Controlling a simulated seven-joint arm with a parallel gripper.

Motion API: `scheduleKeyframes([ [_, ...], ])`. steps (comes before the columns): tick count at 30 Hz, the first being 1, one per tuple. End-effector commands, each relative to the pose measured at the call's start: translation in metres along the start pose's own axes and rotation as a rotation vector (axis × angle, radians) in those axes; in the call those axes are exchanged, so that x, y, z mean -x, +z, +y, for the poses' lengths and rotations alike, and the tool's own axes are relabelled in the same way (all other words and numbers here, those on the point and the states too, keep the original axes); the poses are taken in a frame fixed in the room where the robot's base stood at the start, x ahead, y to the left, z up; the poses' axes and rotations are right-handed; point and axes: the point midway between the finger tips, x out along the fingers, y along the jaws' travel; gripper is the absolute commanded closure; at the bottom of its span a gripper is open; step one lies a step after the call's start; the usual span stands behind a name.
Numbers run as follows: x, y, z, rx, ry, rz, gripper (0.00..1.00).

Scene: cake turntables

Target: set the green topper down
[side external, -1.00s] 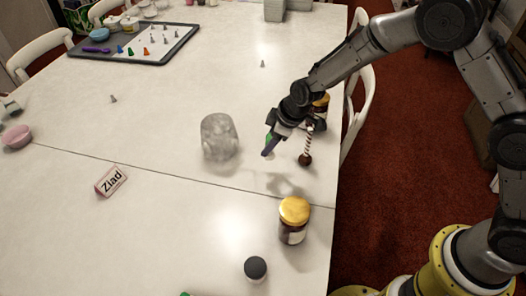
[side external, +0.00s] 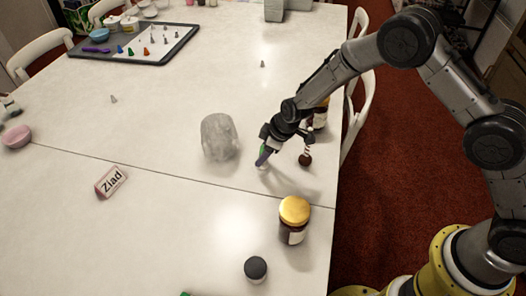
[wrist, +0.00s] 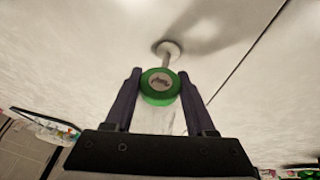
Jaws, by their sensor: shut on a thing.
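My gripper (side external: 264,155) is low over the table near its right side, tilted down. It is shut on the green topper (wrist: 160,98), which shows in the wrist view as a green round top with a pale, marked face between the two dark fingers. Below the top a grey stem leads to a pale round foot (wrist: 169,48), close to or at the table surface; I cannot tell if it touches. In the side view the topper shows as a bit of green at the fingers, with the pale foot beneath.
A clear, upright container (side external: 219,138) stands left of my gripper. A brown ball on a striped stick (side external: 305,159) and a jar (side external: 319,114) are close on the right. A gold-lidded jar (side external: 293,222) stands in front. A tray (side external: 160,59) with small coloured pieces lies at far left.

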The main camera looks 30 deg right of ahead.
Motion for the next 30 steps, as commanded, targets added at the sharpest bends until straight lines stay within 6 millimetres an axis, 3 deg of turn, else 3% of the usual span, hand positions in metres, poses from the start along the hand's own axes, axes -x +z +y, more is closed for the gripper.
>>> scheduleKeyframes([
  [1, 0.0, 0.0, 0.0, 0.0, 0.0, 0.0, 0.39],
  [5, 0.0, 0.0, 0.0, 0.0, 0.0, -0.001, 0.16],
  [17, 0.005, -0.002, 0.001, 0.001, 0.0, 0.0, 0.15],
  [23, 0.035, -0.002, 0.001, 0.001, 0.002, 0.002, 0.15],
  [30, 0.084, -0.002, 0.001, 0.001, 0.002, 0.002, 0.15],
])
